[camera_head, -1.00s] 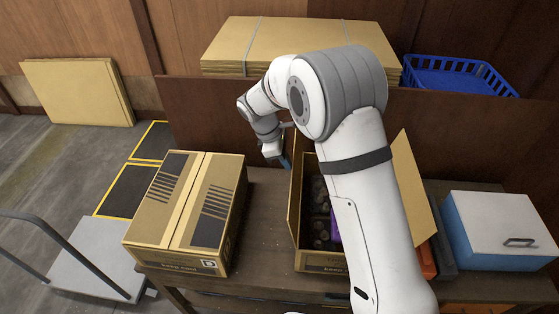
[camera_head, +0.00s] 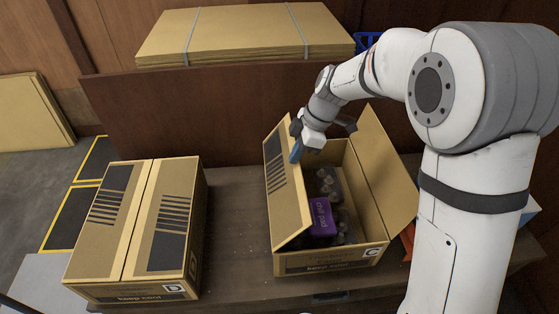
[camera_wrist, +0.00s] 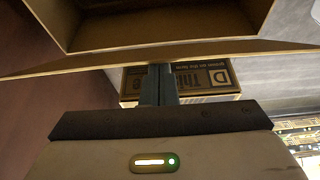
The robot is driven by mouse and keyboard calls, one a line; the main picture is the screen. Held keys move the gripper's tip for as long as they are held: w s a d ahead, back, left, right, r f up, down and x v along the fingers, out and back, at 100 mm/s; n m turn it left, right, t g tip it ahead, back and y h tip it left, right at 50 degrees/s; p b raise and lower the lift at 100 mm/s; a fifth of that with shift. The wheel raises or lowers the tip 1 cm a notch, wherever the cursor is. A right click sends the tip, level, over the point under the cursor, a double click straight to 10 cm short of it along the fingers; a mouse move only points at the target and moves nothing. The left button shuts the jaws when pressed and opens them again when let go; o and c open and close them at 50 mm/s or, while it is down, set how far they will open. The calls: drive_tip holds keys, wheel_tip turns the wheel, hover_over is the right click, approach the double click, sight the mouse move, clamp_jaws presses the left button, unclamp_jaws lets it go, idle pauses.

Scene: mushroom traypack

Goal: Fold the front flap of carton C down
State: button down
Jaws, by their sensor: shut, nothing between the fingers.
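Carton C (camera_head: 333,261), brown cardboard with a C label on its near face, stands open on the table. Its left flap (camera_head: 283,192), printed with dark stripes, is raised and leans inward over the opening. Its right flap (camera_head: 386,172) stands up and leans outward. Which is the front flap, I cannot tell. Inside are a purple chill pad (camera_head: 321,216) and dark packs of mushrooms (camera_head: 326,183). My gripper (camera_head: 296,151) is shut and empty at the left flap's far upper part; contact is unclear. The wrist view shows the closed fingers (camera_wrist: 158,84) by a cardboard edge.
Closed carton D (camera_head: 130,225) stands left of carton C, with a bare table strip (camera_head: 232,222) between. Flat cardboard (camera_head: 245,30) is stacked behind a brown panel (camera_head: 180,115). A blue basket (camera_head: 366,40) is partly hidden by my arm.

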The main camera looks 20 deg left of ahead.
drive_tip(key=w+d+f+g+y+b, duration=0.2)
drive_tip(key=d+f+y+b, duration=0.3)
drive_tip(key=b, duration=1.1)
wheel_tip(320, 180, down, 3)
drive_tip(key=shift+w+d+f+b, duration=0.1)
drive_tip(key=shift+w+d+b, duration=0.3)
drive_tip(key=shift+d, duration=0.2)
